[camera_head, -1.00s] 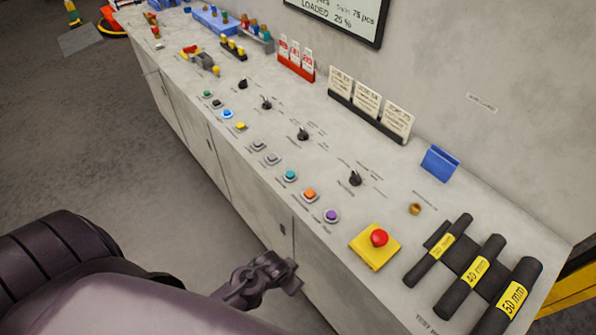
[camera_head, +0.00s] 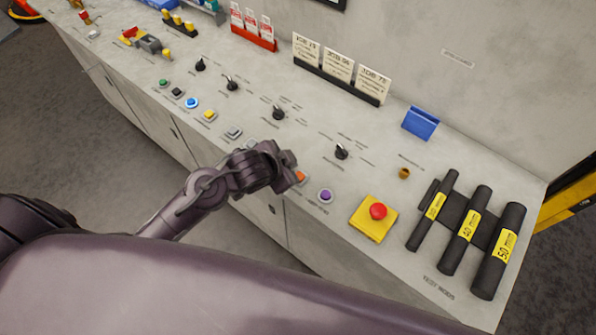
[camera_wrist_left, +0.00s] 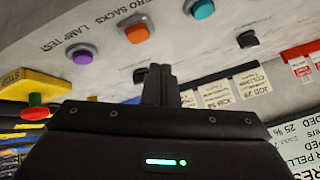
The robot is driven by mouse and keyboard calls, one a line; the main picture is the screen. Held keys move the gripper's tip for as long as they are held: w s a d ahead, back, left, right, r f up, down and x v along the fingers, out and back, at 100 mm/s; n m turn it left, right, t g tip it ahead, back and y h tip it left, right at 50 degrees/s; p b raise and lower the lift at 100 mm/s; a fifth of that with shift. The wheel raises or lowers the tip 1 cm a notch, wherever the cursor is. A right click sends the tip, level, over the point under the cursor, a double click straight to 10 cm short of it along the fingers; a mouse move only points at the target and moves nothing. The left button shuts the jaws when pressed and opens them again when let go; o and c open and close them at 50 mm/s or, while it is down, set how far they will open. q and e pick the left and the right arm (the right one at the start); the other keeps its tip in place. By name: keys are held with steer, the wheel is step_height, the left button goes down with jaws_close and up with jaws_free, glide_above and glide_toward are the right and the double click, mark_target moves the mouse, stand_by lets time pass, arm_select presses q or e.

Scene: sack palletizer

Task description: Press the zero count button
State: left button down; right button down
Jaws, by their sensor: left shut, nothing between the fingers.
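The orange button (camera_head: 301,177) sits in the front row on the grey console top, partly covered by my left gripper (camera_head: 291,167). In the left wrist view the orange button (camera_wrist_left: 137,29) shows whole, beside lettering that seems to read ZERO SACKS. A purple button (camera_wrist_left: 82,54) by LAMP TEST and a teal button (camera_wrist_left: 203,8) flank it. My left gripper's fingers (camera_wrist_left: 158,74) are shut and empty. They are over the console, apart from the orange button in the wrist view. The teal button is hidden in the head view. My right gripper is not in view.
A yellow box with a red mushroom button (camera_head: 378,211) stands right of the purple button (camera_head: 325,196). Black rods (camera_head: 468,228), black knobs (camera_head: 341,152) and a card holder (camera_head: 338,81) lie farther back or right. A wall rises behind.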

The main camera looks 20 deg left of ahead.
arm_select(q)
steer(key=r+m+h, duration=0.1)
steer(key=r+m, duration=0.1)
steer(key=m, duration=0.1)
steer(key=r+m+h, duration=0.1)
steer(key=r+m, duration=0.1)
steer(key=m, duration=0.1)
steer(key=d+r+m+g+h+p, duration=0.1)
steer(key=m+h, duration=0.1)
steer(key=m, duration=0.1)
steer(key=shift+w+d+r, duration=0.1)
steer(key=shift+w+r, duration=0.25)
steer(key=shift+r, duration=0.05)
steer(key=shift+f, duration=0.15)
steer(key=b, duration=0.7)
glide_above(300, 174)
steer(key=s, duration=0.1)
steer(key=f, duration=0.5)
steer(key=a+f, duration=0.1)
steer(key=f, duration=0.1)
steer(key=shift+s+f, duration=0.15)
steer(key=shift+s, duration=0.05)
steer(key=shift+d+f+b, duration=0.1)
steer(key=shift+f+b, duration=0.45)
steer(key=shift+f, duration=0.1)
steer(key=shift+f, duration=0.1)
steer(key=shift+f, duration=0.3)
